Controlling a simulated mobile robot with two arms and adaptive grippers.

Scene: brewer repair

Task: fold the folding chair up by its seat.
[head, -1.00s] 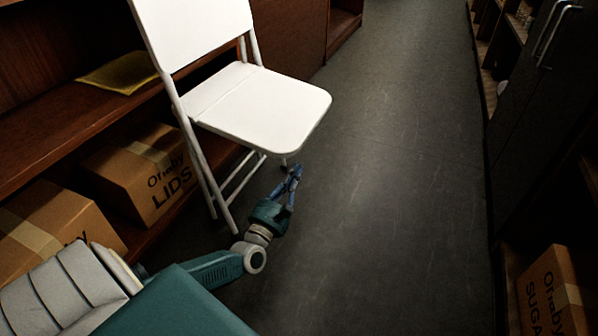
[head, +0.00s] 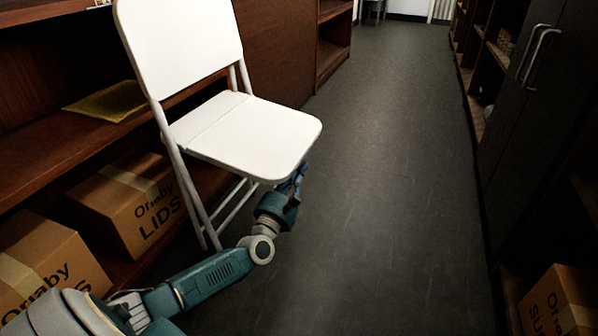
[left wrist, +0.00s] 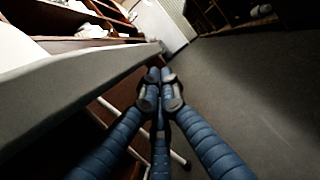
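The white folding chair (head: 180,45) stands unfolded against the shelf at the left, its backrest upright and its seat (head: 250,132) level. In the left wrist view the seat (left wrist: 75,92) is a pale slab running along the left. My left gripper (head: 298,172) is at the seat's front right corner, low and partly hidden behind its edge. In the left wrist view the blue fingers (left wrist: 160,78) come together at their tips with nothing seen between them, just right of the seat's edge. I cannot tell whether they touch it. My right gripper is not in view.
Dark cabinets (head: 530,110) and another box (head: 560,305) stand at the right. The grey floor (head: 390,170) between is clear.

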